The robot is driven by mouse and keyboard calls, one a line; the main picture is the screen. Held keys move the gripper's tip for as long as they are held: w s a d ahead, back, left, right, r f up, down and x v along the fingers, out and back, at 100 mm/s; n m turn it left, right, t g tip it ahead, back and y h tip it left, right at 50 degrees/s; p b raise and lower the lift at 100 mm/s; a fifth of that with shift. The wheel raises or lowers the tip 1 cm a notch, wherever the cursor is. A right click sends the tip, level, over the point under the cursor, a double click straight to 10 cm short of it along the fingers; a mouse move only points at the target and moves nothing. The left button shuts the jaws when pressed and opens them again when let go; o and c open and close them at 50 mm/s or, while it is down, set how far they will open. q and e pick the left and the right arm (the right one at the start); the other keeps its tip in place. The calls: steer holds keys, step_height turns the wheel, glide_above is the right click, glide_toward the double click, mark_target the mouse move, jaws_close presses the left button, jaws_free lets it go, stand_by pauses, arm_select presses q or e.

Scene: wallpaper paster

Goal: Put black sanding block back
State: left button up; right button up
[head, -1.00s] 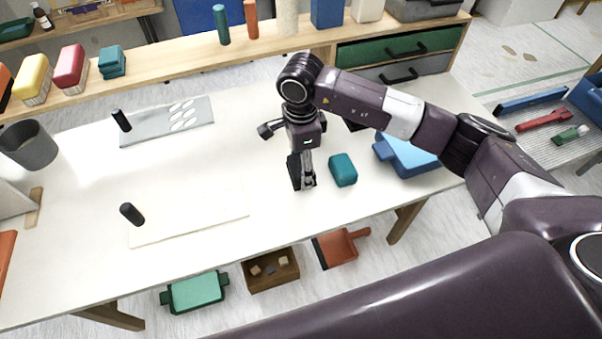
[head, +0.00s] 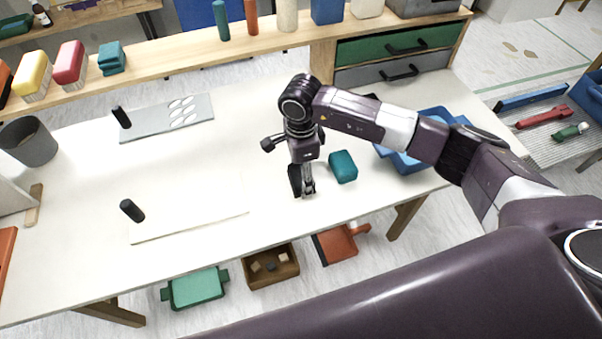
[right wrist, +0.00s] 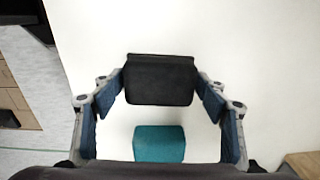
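The black sanding block (right wrist: 160,80) sits between the two fingers of my right gripper (right wrist: 161,92) in the right wrist view, with the pads at its sides. In the head view my right gripper (head: 304,188) points down over the front part of the white table (head: 240,160), with the dark block (head: 294,180) at its fingers. I cannot tell whether the block touches the table. A teal block (head: 343,167) stands just right of the gripper; it also shows below the black block in the right wrist view (right wrist: 159,143). My left gripper is not in view.
A blue tray (head: 405,162) lies at the table's right end, partly behind my right arm. A wooden shelf (head: 180,65) along the back holds yellow, red and teal blocks at left. A grey plate (head: 150,127) and a pale board (head: 190,226) lie left. The table's middle is clear.

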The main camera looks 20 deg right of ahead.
steer(key=shift+o, duration=0.9)
steer(key=shift+r, duration=0.1)
steer(key=r, duration=0.2)
steer(key=r+b, duration=0.1)
steer(key=r, duration=0.3)
steer(key=shift+d+r, duration=0.35)
steer(key=shift+r, duration=0.6)
